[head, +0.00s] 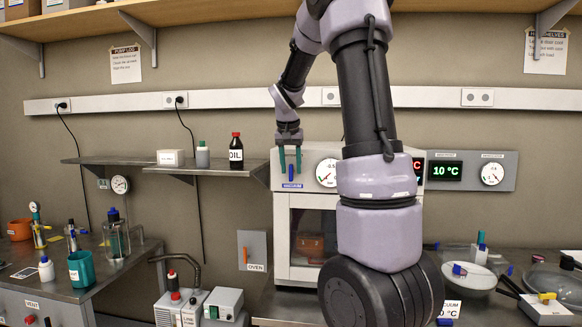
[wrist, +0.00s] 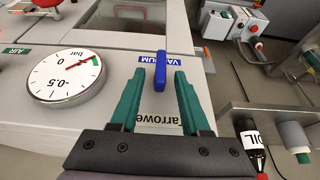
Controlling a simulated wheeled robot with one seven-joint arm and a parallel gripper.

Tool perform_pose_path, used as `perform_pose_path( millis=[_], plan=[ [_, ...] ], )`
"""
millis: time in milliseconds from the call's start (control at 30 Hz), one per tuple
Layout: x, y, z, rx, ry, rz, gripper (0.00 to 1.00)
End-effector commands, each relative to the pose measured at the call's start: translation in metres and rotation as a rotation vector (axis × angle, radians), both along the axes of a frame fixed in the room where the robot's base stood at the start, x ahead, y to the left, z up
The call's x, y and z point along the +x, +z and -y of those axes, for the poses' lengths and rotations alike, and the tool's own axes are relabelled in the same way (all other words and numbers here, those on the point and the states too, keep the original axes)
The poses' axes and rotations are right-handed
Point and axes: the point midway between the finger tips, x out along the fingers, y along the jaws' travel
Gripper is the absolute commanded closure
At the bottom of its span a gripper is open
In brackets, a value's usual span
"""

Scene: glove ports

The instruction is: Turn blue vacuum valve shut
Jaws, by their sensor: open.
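The blue vacuum valve handle (wrist: 160,68) is a short bar on the pale front panel of the oven cabinet, beside a blue VACUUM label (wrist: 147,59). In the wrist view it lies lengthwise between the tips of my green fingers, with a gap on each side. In the head view the handle (head: 291,173) is small, just below and between my fingers. My gripper (head: 290,163) is open and empty at the cabinet's upper left; in the wrist view the gripper (wrist: 160,76) straddles the handle. I cannot tell how deep the fingertips reach around it.
A round pressure gauge (wrist: 66,76) sits close beside the handle; it also shows in the head view (head: 326,172). A black OIL bottle (head: 236,152) stands on the steel shelf (head: 180,161) left of the cabinet. The cabinet's glass door (head: 312,240) is below.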

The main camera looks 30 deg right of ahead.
Motion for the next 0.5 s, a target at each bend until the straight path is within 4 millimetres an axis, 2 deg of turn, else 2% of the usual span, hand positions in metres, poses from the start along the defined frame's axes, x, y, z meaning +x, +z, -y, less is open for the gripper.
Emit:
perform_pose_path(
  millis=[33, 100, 167, 500],
  plan=[
    [0.0, 0.0001, 0.0, 0.0, 0.0, 0.0, 0.54],
    [-0.0001, 0.0001, 0.0001, 0.0, 0.0, 0.0, 0.8],
    [-0.0001, 0.0002, 0.0, 0.0, 0.0, 0.0, 1.0],
    [-0.0007, 0.0004, 0.0011, 0.017, 0.0, 0.012, 1.0]
  ],
)
